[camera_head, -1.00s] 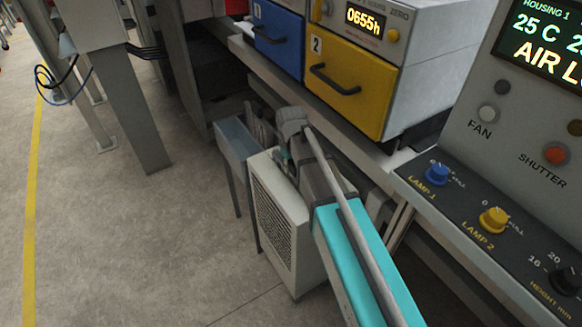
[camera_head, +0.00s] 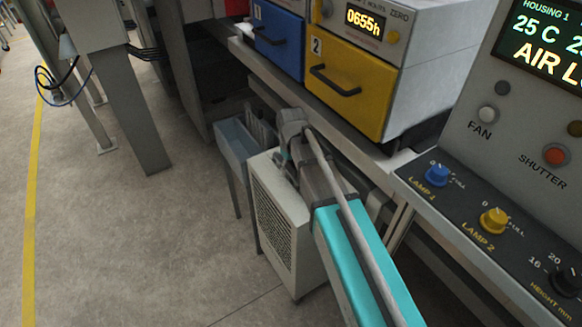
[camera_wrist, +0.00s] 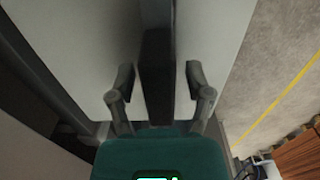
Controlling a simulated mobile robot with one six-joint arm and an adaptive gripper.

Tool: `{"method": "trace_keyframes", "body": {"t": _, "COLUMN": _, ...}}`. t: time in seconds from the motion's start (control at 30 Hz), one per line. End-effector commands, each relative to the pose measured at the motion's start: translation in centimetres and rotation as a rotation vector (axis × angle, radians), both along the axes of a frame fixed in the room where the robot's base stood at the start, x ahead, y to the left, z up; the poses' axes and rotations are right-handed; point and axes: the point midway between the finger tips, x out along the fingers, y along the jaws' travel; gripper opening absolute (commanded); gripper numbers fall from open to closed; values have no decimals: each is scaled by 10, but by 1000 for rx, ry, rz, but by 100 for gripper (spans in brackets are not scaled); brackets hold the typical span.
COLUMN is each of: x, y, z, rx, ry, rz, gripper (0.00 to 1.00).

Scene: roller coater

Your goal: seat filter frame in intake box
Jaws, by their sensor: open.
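A white box with a perforated front panel (camera_head: 275,222) stands on the floor below the bench; I take it to be the intake box. In the wrist view my gripper (camera_wrist: 158,85) is open. A dark upright bar or slot (camera_wrist: 157,60) lies between its two fingers, with a gap on each side. I cannot tell if this is the filter frame or an opening. A pale surface (camera_wrist: 95,45) spreads around it. In the head view my arm hides most of the gripper and the box top. No filter frame is clearly identifiable.
A blue-grey open bin (camera_head: 232,140) on legs stands just behind the white box. Above are the bench edge (camera_head: 345,128), a yellow drawer (camera_head: 350,88) and a blue drawer (camera_head: 277,42). A control panel (camera_head: 500,190) is at right.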

Motion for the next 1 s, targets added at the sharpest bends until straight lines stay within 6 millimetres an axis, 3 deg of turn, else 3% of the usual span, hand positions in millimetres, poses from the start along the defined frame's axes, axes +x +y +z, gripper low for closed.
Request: {"method": "trace_keyframes", "body": {"t": 1.0, "x": 0, "y": 1, "z": 80, "rx": 0, "ry": 0, "rz": 1, "gripper": 65}}
